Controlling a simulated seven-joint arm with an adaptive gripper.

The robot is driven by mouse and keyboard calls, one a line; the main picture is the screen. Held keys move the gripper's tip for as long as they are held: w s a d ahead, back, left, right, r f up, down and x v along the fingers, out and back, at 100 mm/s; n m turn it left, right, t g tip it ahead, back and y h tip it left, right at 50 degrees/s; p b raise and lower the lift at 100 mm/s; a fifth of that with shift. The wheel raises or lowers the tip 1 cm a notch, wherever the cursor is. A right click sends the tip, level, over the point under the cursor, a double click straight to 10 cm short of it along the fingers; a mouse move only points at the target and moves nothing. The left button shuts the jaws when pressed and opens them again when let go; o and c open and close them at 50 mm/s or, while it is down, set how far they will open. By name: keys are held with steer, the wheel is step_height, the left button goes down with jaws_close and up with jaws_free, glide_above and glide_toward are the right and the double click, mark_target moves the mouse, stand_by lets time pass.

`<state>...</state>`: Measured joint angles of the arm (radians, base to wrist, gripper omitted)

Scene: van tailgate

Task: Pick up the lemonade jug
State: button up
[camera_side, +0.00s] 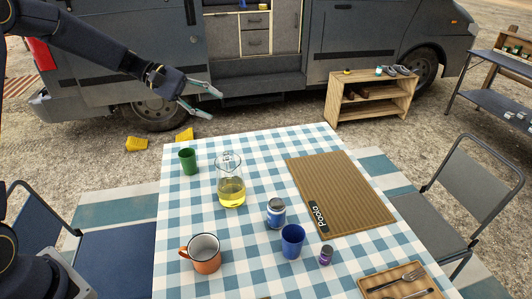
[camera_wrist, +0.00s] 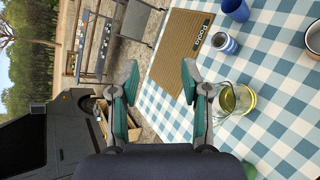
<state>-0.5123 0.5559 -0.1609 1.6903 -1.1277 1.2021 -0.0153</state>
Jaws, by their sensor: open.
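The lemonade jug (camera_side: 231,190) is a clear glass jug with yellow liquid in its lower part. It stands upright on the checked table (camera_side: 180,215), towards the back left in the side view. My gripper (camera_side: 207,101) is open and empty, above and behind the table's far left, up from the jug and apart from it. In the wrist view the jug (camera_wrist: 234,99) is to the right of my gripper (camera_wrist: 158,78), partly behind the right finger. The gap between the fingers shows ground and part of a brown mat.
A green cup (camera_side: 188,161) stands left of the jug. A blue can (camera_side: 276,212), blue cup (camera_side: 292,241), orange mug (camera_side: 201,253) and purple jar (camera_side: 326,255) stand nearer. A brown mat (camera_side: 340,190) and wooden tray (camera_side: 375,283) lie right. Chairs flank the table.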

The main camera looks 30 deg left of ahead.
steer(key=w+a+f+n+t+h, duration=0.1)
steer(key=w+a+f+n+t, duration=0.3)
steer(key=a+f, duration=0.45)
steer(key=s+a+f+n+t+y, duration=0.15)
steer(key=a+f+n, duration=0.25)
steer(key=f, duration=0.5)
steer(key=s+a+f+n+t, duration=0.25)
steer(key=a+f+n, duration=0.2)
steer(key=f, duration=0.35)
steer(key=shift+m+g, duration=0.25)
steer(key=shift+g, duration=0.15)
steer(key=shift+w+a+x, duration=0.1)
steer(key=shift+x, duration=2.5)
steer(key=shift+w+a+x, duration=0.1)
steer(key=shift+x, duration=2.55)
steer(key=shift+w+a+x, duration=0.1)
steer(key=shift+a+x, duration=0.05)
steer(key=shift+x, duration=2.45)
jaws_close()
